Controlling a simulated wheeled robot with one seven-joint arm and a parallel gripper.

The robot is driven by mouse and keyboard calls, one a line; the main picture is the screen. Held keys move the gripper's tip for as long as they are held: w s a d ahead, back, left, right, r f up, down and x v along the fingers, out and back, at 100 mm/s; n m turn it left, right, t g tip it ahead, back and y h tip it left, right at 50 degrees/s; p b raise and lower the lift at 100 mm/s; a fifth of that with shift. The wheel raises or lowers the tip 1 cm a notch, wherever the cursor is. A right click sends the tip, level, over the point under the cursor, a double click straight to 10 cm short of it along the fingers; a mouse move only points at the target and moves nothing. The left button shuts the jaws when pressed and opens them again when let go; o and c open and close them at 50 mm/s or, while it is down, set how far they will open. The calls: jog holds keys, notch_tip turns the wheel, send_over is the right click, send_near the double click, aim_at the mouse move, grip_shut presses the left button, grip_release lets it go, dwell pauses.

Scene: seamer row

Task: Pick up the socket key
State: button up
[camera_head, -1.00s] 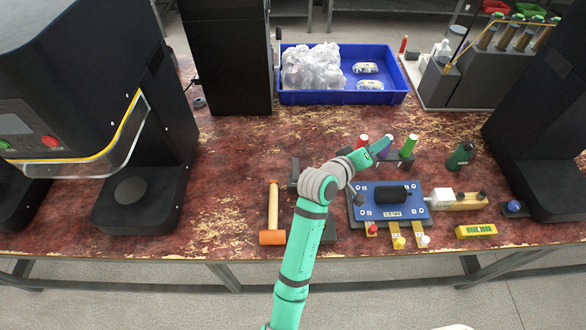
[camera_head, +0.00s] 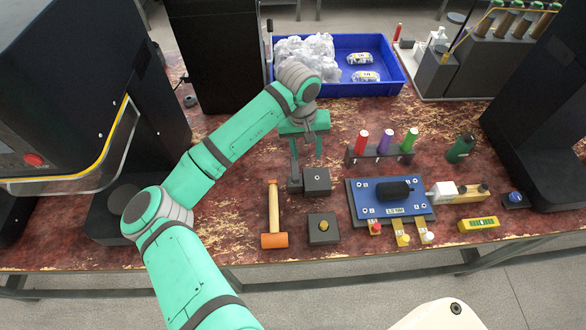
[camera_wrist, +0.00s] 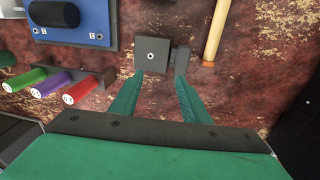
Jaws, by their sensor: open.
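My gripper (camera_head: 309,152) is open and empty. In the head view it hangs just behind a dark square block (camera_head: 317,180) with a small round hole on top. A dark upright bar (camera_head: 294,174) stands against the block's left side. I cannot tell for certain which piece is the socket key; this bar may be part of it. In the wrist view the two green fingers (camera_wrist: 159,76) point toward the block (camera_wrist: 152,54) and the bar (camera_wrist: 180,59), with the fingertips close to their near edges. Contact cannot be told.
A rack (camera_head: 358,157) with red, purple and green cylinders stands to the right. A blue fixture plate (camera_head: 370,208) lies in front of it. An orange-headed hammer (camera_head: 274,215) and a dark block with a brass knob (camera_head: 323,229) lie nearer. A blue tray (camera_head: 345,88) is behind.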

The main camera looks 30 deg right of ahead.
aim_at(295, 168)
jog(key=a, duration=0.1)
jog(key=w+a, duration=0.1)
jog(key=y, duration=0.1)
jog(key=shift+w+a+r, duration=0.25)
jog(key=shift+a+r, duration=0.1)
jog(key=shift+a, duration=0.05)
jog(key=shift+a+f, duration=0.2)
jog(key=shift+a, duration=0.05)
jog(key=f, duration=0.5)
jog(key=shift+w+f, duration=0.15)
jog(key=shift+w, duration=0.05)
jog(key=shift+s+d+f, duration=0.1)
jog(key=shift+s+f, duration=0.05)
jog(key=shift+f, duration=1.1)
jog(key=shift+s+f, duration=0.15)
jog(key=shift+f, duration=1.1)
grip_shut()
